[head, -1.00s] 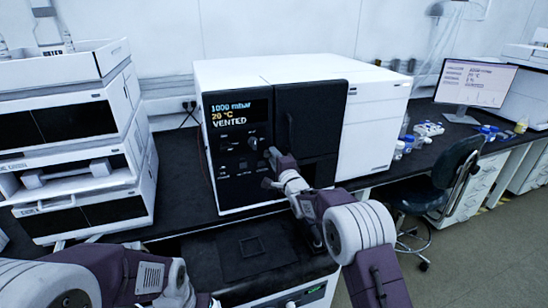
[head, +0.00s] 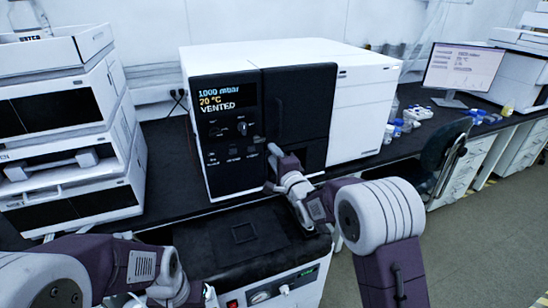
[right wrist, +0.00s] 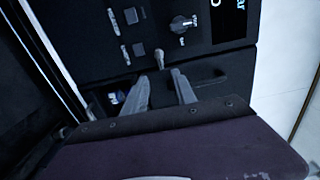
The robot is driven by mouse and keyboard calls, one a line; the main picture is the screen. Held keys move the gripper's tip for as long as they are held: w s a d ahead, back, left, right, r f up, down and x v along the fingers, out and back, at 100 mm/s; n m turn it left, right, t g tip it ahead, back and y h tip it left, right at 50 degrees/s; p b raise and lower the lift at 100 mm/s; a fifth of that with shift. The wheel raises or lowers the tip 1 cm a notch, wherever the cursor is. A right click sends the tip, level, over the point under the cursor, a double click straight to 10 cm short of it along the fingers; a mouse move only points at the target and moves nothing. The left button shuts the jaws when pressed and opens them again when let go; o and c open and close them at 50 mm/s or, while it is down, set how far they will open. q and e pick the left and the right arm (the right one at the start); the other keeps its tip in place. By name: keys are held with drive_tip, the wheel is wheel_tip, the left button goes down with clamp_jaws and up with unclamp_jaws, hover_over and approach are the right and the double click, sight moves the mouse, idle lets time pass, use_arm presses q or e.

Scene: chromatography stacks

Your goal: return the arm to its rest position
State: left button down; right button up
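My right arm reaches in from the lower right in the head view. Its gripper (head: 272,168) is in front of the lower part of the instrument's black control panel (head: 230,150). In the right wrist view its two fingers (right wrist: 162,84) stand apart with nothing between them, pointing at the panel. A small light lever (right wrist: 159,58) shows just beyond the fingertips; I cannot tell whether they touch it. My left arm is folded across the lower left of the head view; its fingertips are not clear there.
The white instrument (head: 365,105) stands on the black bench, its display reading VENTED. A stack of white modules (head: 75,150) is at left. A monitor (head: 463,70), small bottles and a dark chair (head: 440,155) are at right. Grey floor is open at lower right.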

drive_tip(key=shift+s, duration=0.1)
drive_tip(key=s+d+r+m+h+p, duration=0.1)
drive_tip(key=d+r+p, duration=0.25)
drive_tip(key=r, duration=0.25)
drive_tip(key=s+d+r+p, duration=0.1)
drive_tip(key=d+r+p, duration=0.1)
drive_tip(key=r+p, duration=0.3)
drive_tip(key=s+d+g+h+p, duration=0.1)
drive_tip(key=s+d+g+h, duration=0.1)
drive_tip(key=s+d, duration=0.1)
drive_tip(key=s+d+f+n+g, duration=0.1)
drive_tip(key=s+f+n+g, duration=0.3)
drive_tip(key=s, duration=0.6)
drive_tip(key=s+d+f+n+g+h+p, duration=0.1)
drive_tip(key=s+d+f+n+g, duration=0.1)
drive_tip(key=s+f+n+g, duration=0.3)
drive_tip(key=s+d+f+n+g+h+p, duration=0.1)
drive_tip(key=s+f+n+g, duration=0.4)
drive_tip(key=s+f, duration=0.5)
drive_tip(key=s+d+n, duration=0.1)
drive_tip(key=s, duration=0.4)
drive_tip(key=shift+s+f, duration=0.3)
